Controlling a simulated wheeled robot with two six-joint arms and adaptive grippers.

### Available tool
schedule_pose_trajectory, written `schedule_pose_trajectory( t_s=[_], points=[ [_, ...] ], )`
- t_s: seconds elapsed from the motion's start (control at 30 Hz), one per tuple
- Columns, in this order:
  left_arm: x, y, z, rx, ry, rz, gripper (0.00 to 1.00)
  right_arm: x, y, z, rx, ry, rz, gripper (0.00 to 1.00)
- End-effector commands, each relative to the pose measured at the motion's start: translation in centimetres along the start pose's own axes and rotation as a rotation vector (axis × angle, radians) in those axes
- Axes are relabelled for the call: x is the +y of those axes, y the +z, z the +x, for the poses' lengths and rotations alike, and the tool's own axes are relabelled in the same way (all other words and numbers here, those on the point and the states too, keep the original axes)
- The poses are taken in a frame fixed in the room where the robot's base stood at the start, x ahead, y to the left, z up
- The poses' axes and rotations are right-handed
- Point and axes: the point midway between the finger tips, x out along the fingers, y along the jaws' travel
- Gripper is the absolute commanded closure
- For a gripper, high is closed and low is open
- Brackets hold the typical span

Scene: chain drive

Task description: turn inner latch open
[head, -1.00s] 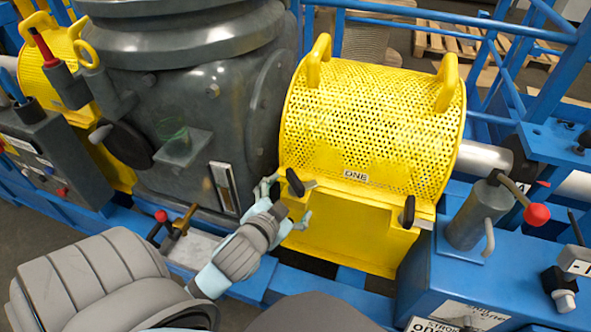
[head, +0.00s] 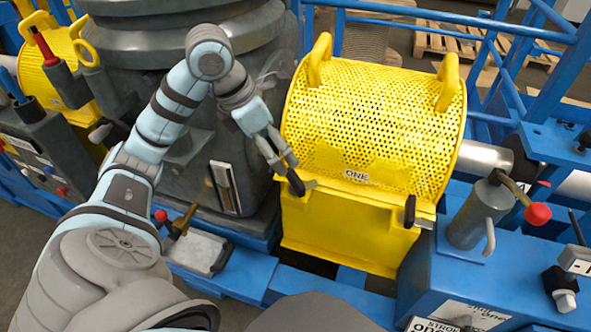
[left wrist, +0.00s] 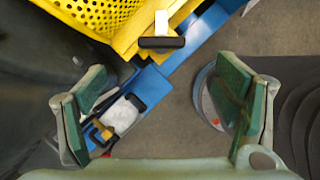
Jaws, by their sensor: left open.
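The yellow perforated guard (head: 370,125) has two black-handled latches on its front edge. The left latch (head: 297,184) has a black handle and a small pale plate to its right. The right latch (head: 409,210) stands near the guard's right corner. I cannot tell from the pictures which is called inner. My left gripper (head: 279,155) is open and empty, reaching down from the upper left just above the left latch. In the left wrist view a black latch handle (left wrist: 162,43) with a pale plate shows ahead, between the spread green-padded fingers (left wrist: 160,105), apart from both.
A dark grey housing (head: 190,60) stands close left of the guard. A grey post with a red-knobbed lever (head: 537,214) stands at the right. A brass-coloured lever (head: 182,220) with a red knob is at the lower left. Blue frame rails (head: 440,15) run behind.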

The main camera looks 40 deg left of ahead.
Motion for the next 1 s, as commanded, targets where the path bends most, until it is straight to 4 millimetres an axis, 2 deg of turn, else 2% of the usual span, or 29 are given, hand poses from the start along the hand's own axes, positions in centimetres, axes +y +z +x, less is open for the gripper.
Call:
schedule_pose_trajectory(
  t_s=[0.03,0.2,0.4,0.53,0.77,1.0],
  points=[
    [-0.2,-0.2,1.7,0.001,-0.007,-0.001,0.17,-0.1,0.1,0.7,0.000,0.000,0.000,0.60],
    [-0.3,-0.2,6.9,0.001,-0.010,0.000,0.17,-0.2,0.3,2.3,-0.001,0.000,-0.001,0.60],
    [-0.3,-0.2,11.3,-0.002,-0.008,0.001,0.17,-0.3,0.4,4.1,0.001,0.002,-0.008,0.60],
    [-0.3,-0.1,12.2,-0.001,-0.007,0.002,0.17,0.4,0.2,4.5,0.005,0.012,-0.015,0.60],
    [-0.3,0.0,12.1,-0.001,-0.006,0.002,0.17,1.2,-0.1,4.3,0.010,0.023,-0.021,0.60],
    [-0.3,0.0,12.1,-0.001,-0.006,0.002,0.55,0.9,-0.2,4.3,0.011,0.018,-0.019,0.60]
  ],
)
